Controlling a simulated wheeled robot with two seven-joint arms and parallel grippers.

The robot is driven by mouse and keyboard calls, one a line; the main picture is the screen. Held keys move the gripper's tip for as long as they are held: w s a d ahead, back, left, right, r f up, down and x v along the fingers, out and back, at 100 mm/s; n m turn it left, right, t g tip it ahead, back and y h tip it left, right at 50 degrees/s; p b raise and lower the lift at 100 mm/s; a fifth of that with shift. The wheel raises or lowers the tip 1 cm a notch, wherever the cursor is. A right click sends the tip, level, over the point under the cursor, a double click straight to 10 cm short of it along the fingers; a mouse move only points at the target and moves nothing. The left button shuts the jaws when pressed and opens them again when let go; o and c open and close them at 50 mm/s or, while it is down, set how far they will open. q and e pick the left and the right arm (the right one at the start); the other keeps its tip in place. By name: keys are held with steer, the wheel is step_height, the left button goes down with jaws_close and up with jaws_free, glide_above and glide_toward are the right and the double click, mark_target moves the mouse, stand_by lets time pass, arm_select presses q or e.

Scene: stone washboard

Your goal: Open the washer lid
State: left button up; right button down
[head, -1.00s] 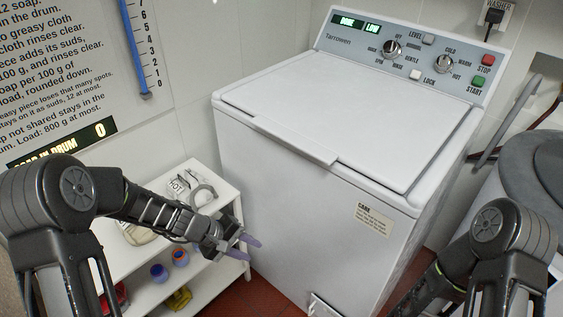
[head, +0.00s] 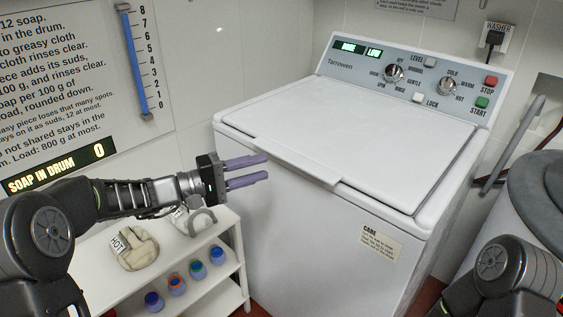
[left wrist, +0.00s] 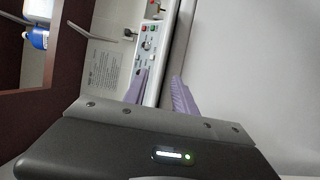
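The white washer's lid (head: 345,132) is closed and lies flat on top of the machine in the head view. Its raised front lip (head: 290,163) runs along the front edge. My left gripper (head: 268,168) is open and empty, with its two purple fingers pointing right, in front of the washer's front left corner, close to the lip. I cannot tell whether it touches. In the left wrist view the fingers (left wrist: 159,75) are apart, with the control panel (left wrist: 150,45) beyond them. My right gripper is out of view; only my right arm shows at lower right.
A white shelf (head: 215,235) left of the washer holds a mitt (head: 135,248) marked HOT and several small colored jars. A grey drum-like container (head: 545,190) stands at the right. A display (head: 65,168) on the left wall reads 0 for soap in drum.

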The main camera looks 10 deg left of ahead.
mark_target(286, 161)
arm_select(q)
steer(key=x, duration=0.6)
steer(key=shift+d, duration=0.3)
jaws_close()
stand_by(1.1)
